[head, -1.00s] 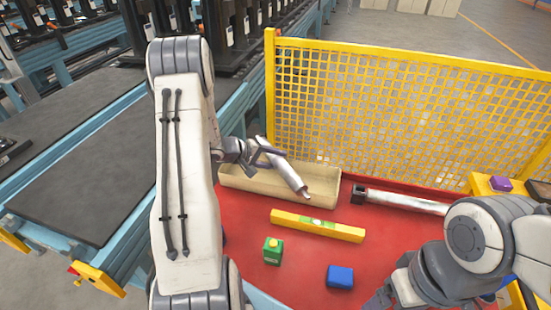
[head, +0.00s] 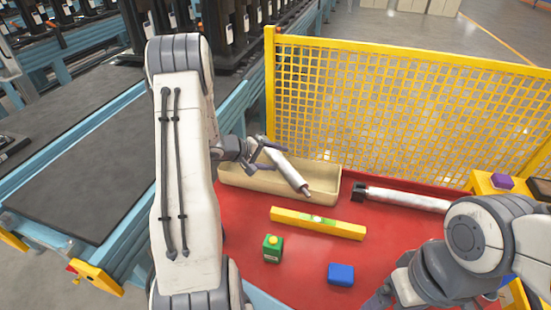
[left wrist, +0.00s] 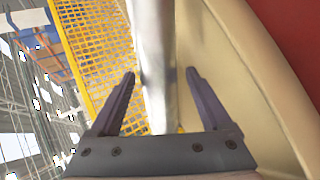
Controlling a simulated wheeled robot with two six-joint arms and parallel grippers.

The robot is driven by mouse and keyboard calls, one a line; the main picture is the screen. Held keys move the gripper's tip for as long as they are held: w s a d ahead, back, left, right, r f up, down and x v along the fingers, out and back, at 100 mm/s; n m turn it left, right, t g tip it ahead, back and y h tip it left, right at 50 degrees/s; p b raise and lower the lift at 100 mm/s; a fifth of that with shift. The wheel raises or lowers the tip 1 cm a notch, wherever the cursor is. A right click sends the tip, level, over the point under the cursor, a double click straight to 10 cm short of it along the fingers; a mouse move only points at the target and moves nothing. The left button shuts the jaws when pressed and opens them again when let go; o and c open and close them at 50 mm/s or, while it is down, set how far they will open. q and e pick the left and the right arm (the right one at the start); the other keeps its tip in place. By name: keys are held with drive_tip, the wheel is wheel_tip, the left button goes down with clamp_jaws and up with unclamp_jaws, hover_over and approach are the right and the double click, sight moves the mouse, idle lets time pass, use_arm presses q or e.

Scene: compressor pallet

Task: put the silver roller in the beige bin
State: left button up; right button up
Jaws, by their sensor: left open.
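The silver roller (head: 288,172) hangs tilted over the beige bin (head: 325,185), its lower end to the right and toward the front of the bin. My left gripper (head: 273,158) is open around the roller above the bin's left part. In the left wrist view, the roller (left wrist: 157,60) stands between the two spread fingers (left wrist: 160,80), with gaps on both sides. The bin's pale inner wall (left wrist: 215,60) shows right beside it. I cannot tell whether the roller touches the bin. My right gripper is out of view; only its arm shows at lower right.
On the red table (head: 310,255) lie a yellow level (head: 318,223), a green box (head: 272,248), a blue block (head: 340,274) and another silver cylinder with a dark end (head: 405,199). A yellow mesh fence (head: 400,110) stands behind the bin.

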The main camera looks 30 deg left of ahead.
use_arm(q)
drive_tip(key=shift+r+p, duration=0.4)
drive_tip(key=shift+p, duration=0.1)
drive_tip(key=b+v, duration=0.1)
drive_tip(key=v, duration=1.1)
drive_tip(key=s+d+r+m+g+h, duration=0.15)
drive_tip(key=d+m+g, duration=0.25)
drive_tip(key=d, duration=0.7)
drive_tip(key=s+d+r+m+g+h, duration=0.1)
drive_tip(key=s+d+m+g, duration=0.15)
drive_tip(key=d, duration=0.95)
drive_tip(key=s+d+r+m+g+y, duration=0.1)
drive_tip(key=s+d+m+y, duration=0.2)
drive_tip(key=s+d+m, duration=0.3)
drive_tip(key=s+d+r+m+g+y, duration=0.1)
drive_tip(key=s+d+m+y, duration=0.3)
drive_tip(key=s, duration=0.9)
drive_tip(key=d+m+g, duration=0.1)
drive_tip(key=d+m, duration=0.1)
drive_tip(key=m, duration=0.1)
drive_tip(key=shift+s, duration=0.4)
